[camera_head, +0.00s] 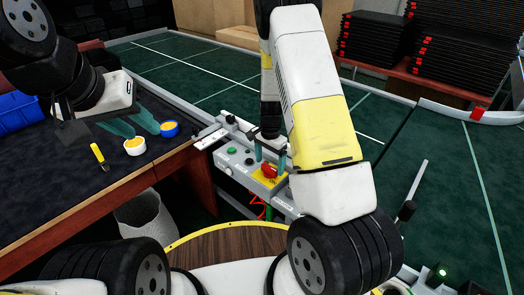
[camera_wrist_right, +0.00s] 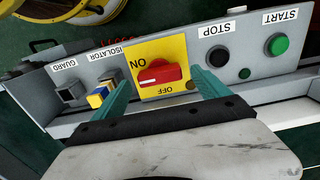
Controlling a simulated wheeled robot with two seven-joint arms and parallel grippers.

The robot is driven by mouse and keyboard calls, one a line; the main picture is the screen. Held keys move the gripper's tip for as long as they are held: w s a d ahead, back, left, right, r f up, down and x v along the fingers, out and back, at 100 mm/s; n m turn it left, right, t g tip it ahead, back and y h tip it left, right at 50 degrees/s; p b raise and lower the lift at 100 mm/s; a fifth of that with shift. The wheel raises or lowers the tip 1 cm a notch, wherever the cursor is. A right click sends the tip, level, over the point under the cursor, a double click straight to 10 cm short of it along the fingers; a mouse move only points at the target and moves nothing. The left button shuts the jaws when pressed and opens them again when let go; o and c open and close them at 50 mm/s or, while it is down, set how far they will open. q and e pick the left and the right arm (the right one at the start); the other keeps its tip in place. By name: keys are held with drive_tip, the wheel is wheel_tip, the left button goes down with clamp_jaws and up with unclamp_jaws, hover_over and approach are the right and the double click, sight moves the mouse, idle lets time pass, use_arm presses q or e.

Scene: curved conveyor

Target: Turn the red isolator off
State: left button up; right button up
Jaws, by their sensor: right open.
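The red isolator (camera_head: 269,171) is a rotary knob on a yellow plate on the grey control panel. In the right wrist view the red knob (camera_wrist_right: 160,73) lies roughly crosswise, with a pale mark near its left end. ON is printed above left of it and OFF below, both upside down. My right gripper (camera_head: 271,160) is open. Its teal fingers (camera_wrist_right: 163,88) stand on either side of the knob, with gaps on both sides and no visible contact. My left gripper (camera_head: 143,128) is open and empty over the dark table at the left.
A green conveyor (camera_head: 200,75) lies behind.

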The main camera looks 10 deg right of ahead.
drive_tip(key=shift+f, duration=1.15)
drive_tip(key=shift+c, duration=0.3)
drive_tip(key=c, duration=1.3)
